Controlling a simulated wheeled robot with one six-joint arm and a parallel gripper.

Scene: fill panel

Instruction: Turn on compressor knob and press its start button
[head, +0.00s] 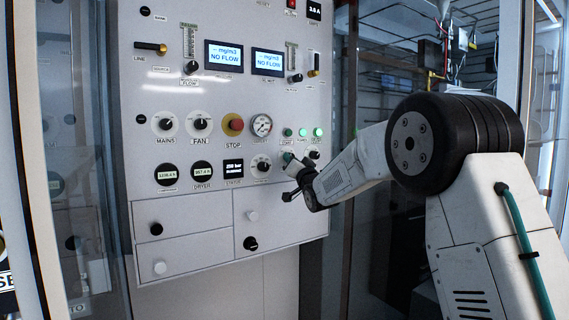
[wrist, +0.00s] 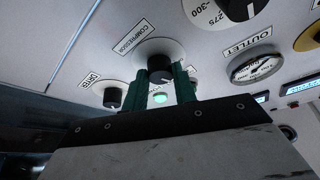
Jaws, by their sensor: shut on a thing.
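The compressor knob (wrist: 160,68) is black on a round pale plate, with a COMPRESSOR label beside it in the wrist view. My gripper (wrist: 162,88) has its two green fingers on either side of this knob, shut on it. In the head view my gripper (head: 290,162) is at the right part of the panel and mostly hides the knob. A small green lit button (wrist: 160,98) shows between my fingers. In the head view, the button with the START label (head: 287,132) is the leftmost of a row of three small green ones, just above my gripper.
The grey panel (head: 180,100) also carries a red STOP button (head: 233,125), an outlet gauge (head: 261,125), and the MAINS (head: 166,124) and FAN (head: 200,124) knobs. Another black knob (wrist: 113,95) is close beside my gripper. A dial knob (wrist: 240,8) is on the other side.

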